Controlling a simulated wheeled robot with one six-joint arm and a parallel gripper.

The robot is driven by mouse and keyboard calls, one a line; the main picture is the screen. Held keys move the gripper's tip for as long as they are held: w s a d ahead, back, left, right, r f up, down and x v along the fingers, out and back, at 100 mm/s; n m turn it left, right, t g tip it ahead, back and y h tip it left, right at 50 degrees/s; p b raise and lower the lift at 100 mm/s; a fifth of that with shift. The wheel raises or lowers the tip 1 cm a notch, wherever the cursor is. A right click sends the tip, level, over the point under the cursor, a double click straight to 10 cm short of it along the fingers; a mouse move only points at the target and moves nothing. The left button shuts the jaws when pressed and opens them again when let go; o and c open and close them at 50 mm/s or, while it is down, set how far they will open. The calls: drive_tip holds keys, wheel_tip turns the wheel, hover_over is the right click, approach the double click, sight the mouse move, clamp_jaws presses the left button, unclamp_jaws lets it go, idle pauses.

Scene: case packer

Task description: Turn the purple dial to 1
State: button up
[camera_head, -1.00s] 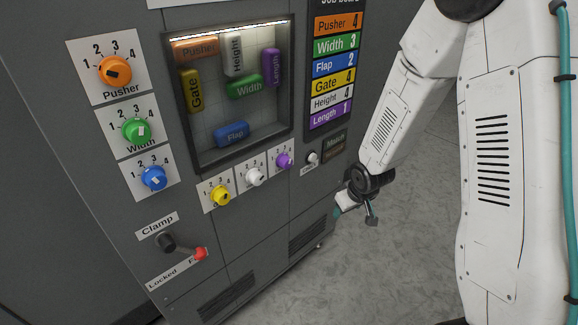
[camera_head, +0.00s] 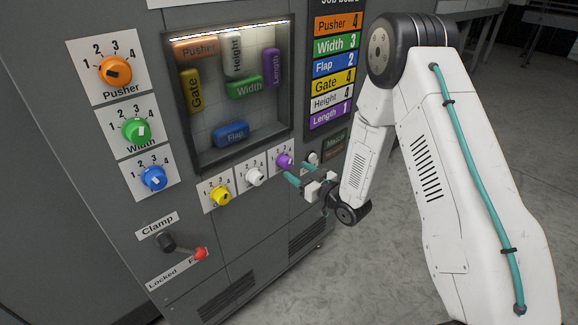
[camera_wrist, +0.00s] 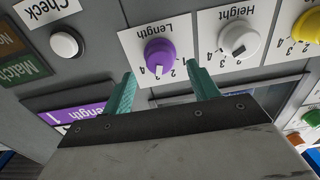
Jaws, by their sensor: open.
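The purple dial (camera_head: 284,160) sits on a white plate at the right end of the lower row of dials on the grey machine. In the wrist view my gripper (camera_wrist: 161,75) has one fingertip on each side below the dial, with no clear contact.
A white dial (camera_head: 254,176) and a yellow dial (camera_head: 220,196) stand left of the purple one. A Check button (camera_wrist: 66,44) lies close on the other side. The job board (camera_head: 333,72) lists Length 1. A red-tipped clamp lever (camera_head: 199,254) is lower left.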

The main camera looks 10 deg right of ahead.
sight(289, 165)
drive_tip(key=x, duration=0.5)
drive_tip(key=c, duration=1)
